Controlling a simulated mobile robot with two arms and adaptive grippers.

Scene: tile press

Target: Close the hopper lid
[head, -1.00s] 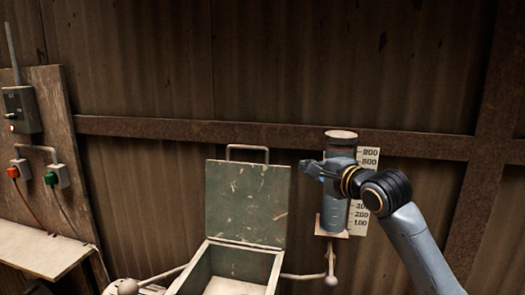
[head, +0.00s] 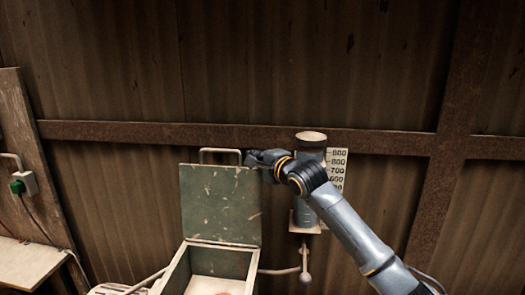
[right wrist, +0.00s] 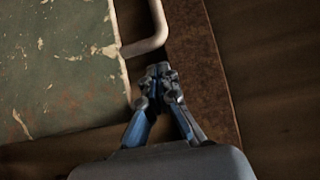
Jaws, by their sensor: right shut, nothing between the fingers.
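The hopper lid (head: 220,203) is a worn green panel standing open and upright at the back of the hopper (head: 173,274). A pale bar handle (head: 220,150) sticks up from its top edge. My right gripper (head: 248,157) is at the lid's top right corner, beside the handle. In the right wrist view the shut, empty fingers (right wrist: 158,70) are just beside the bend of the handle (right wrist: 148,43) and the lid's edge (right wrist: 60,60). I cannot tell whether they touch. My left gripper is not in view.
A cylinder (head: 311,138) with a number scale (head: 337,165) stands right of the lid, partly behind my right arm. A lever with a ball end (head: 305,277) hangs below it. A board with a green plug (head: 17,187) and a shelf (head: 28,263) are at left.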

